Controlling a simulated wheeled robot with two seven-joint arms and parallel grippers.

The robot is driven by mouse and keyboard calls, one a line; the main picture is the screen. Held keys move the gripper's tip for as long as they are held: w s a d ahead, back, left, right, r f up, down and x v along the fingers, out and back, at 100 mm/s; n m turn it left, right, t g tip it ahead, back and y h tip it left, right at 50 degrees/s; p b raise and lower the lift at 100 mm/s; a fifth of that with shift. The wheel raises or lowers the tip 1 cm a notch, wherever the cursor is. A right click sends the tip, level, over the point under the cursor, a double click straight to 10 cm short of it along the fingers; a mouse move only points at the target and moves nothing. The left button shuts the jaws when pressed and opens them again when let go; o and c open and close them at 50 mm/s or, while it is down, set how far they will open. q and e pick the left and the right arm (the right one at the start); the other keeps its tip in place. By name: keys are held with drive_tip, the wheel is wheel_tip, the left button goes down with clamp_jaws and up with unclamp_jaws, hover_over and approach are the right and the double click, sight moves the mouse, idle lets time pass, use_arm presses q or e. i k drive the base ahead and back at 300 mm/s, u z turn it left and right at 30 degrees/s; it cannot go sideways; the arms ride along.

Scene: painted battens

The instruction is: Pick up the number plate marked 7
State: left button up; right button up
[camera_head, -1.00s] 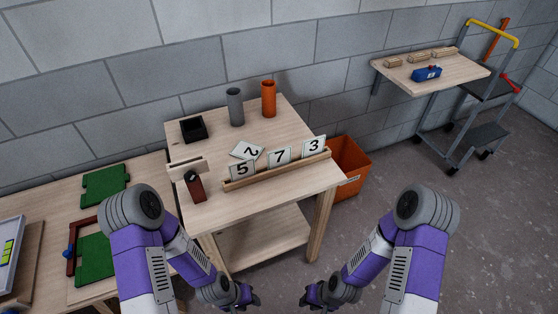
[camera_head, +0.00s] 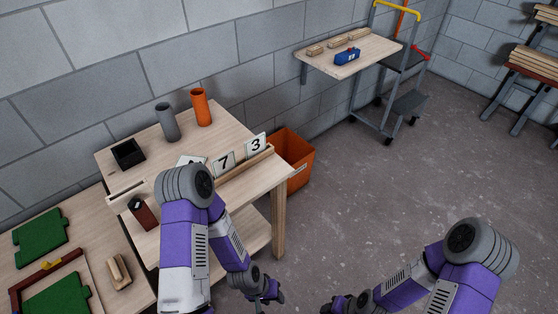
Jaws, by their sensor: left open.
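The number plate marked 7 (camera_head: 224,164) is a white card with a black digit, leaning upright in a wooden rail (camera_head: 246,168) on the small wooden table (camera_head: 228,122). The plate marked 3 (camera_head: 255,146) stands to its right in the same rail. Another white plate (camera_head: 190,160) shows only partly behind my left arm, and the plate marked 5 is hidden. My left gripper (camera_head: 266,300) is open and empty, low in front of the table and well apart from the plates. My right gripper (camera_head: 330,308) is at the bottom edge, partly cut off; its jaws are unclear.
A grey cylinder (camera_head: 167,122), an orange cylinder (camera_head: 201,107) and a black box (camera_head: 128,154) stand behind the rail. An orange bin (camera_head: 294,160) is right of the table. Open floor lies right.

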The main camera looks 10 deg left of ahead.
sight(222, 165)
drive_tip(key=z, duration=0.9)
drive_tip(key=i, duration=2.1)
drive_tip(key=u, duration=3.55)
